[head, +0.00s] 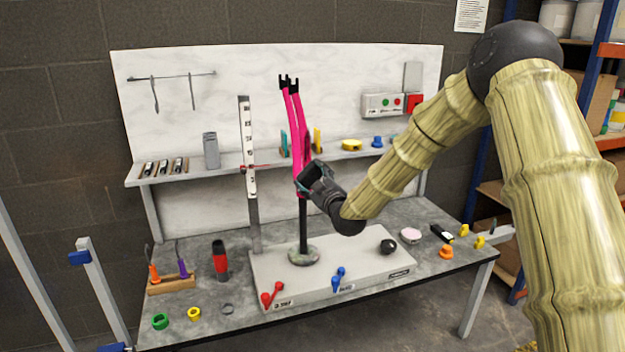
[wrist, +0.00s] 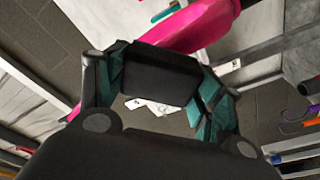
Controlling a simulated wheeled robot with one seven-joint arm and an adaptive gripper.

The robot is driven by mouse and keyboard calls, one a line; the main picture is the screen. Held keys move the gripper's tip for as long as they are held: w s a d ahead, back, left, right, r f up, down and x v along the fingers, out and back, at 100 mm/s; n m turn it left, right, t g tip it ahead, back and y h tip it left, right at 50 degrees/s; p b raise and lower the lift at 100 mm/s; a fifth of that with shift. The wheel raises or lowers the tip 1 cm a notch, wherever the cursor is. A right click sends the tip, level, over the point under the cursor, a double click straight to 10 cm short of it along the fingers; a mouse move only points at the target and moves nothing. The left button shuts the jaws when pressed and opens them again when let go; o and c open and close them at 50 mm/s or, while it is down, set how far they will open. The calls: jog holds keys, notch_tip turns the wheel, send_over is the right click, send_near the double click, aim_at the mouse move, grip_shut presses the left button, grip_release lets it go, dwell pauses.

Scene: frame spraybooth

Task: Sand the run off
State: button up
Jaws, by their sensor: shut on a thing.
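A bright pink bike-frame part (head: 298,125) with two forked ends stands on a black post with a round foot (head: 305,256). It also shows in the wrist view (wrist: 195,27). My gripper (head: 309,180) is beside the lower part of the pink tubes. In the wrist view its teal fingers are shut on a dark block (wrist: 155,74), which appears close to the pink tube. I cannot tell whether the block touches the paint. The run itself cannot be made out, and my gripper hides part of the lower tube.
An upright scale with a red pointer (head: 248,150) stands left of the pink part. The grey base plate (head: 360,277) carries red (head: 272,294) and blue (head: 338,278) levers and a black knob (head: 388,246). Small tools line the shelf (head: 230,164). The bench's front left holds several loose items.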

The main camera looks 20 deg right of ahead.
aim_at(306, 136)
jog(key=shift+w, duration=0.65)
jog(key=shift+r+p, duration=2)
jog(key=shift+r, duration=3.55)
jog(key=shift+r, duration=0.1)
notch_tip(306, 136, up, 3)
jog(key=shift+w+r+p, duration=0.1)
jog(key=shift+p, duration=0.3)
